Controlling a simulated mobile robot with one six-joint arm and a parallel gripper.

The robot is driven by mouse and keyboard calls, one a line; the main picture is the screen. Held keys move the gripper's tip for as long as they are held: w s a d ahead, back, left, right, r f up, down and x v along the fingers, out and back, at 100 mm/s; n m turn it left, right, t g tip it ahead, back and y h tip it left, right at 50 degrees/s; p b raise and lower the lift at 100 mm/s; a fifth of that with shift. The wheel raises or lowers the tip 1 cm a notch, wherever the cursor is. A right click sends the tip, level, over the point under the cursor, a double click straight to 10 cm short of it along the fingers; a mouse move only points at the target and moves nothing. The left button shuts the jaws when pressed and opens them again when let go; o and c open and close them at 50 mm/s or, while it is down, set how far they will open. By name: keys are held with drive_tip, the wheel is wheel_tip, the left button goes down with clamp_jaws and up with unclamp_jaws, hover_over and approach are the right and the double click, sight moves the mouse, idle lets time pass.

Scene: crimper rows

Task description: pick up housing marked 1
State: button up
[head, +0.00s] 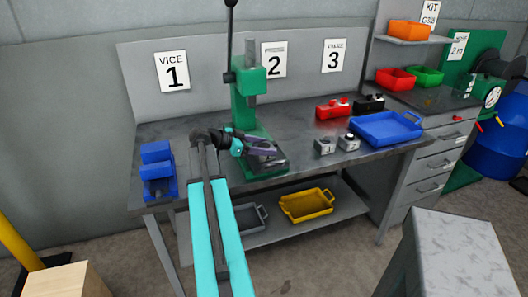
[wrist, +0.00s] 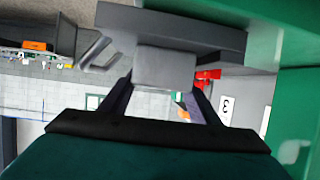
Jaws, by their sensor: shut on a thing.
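My gripper (head: 264,153) is at the green press (head: 250,105), just above its dark base plate (head: 268,164). In the wrist view, its two fingers (wrist: 163,85) close on a plain grey block (wrist: 165,65), which looks like a housing. The block sits against or close to a dark slab of the press (wrist: 185,28); I cannot tell whether they touch. No number shows on its visible face. Two small grey housings with dark tops stand on the bench to the right of the press: one (head: 325,147) with a mark too small to read surely, and another (head: 349,142).
A blue tray (head: 405,137) lies at the bench's right. A red block (head: 332,109) and a black block (head: 369,104) stand behind the housings. A blue vice (head: 158,171) is at the left end. A yellow tray (head: 306,205) is on the lower shelf.

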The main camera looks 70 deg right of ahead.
sight(264, 146)
drive_tip(key=shift+r, duration=0.2)
drive_tip(key=shift+r+b, duration=1.15)
drive_tip(key=shift+r, duration=3.7)
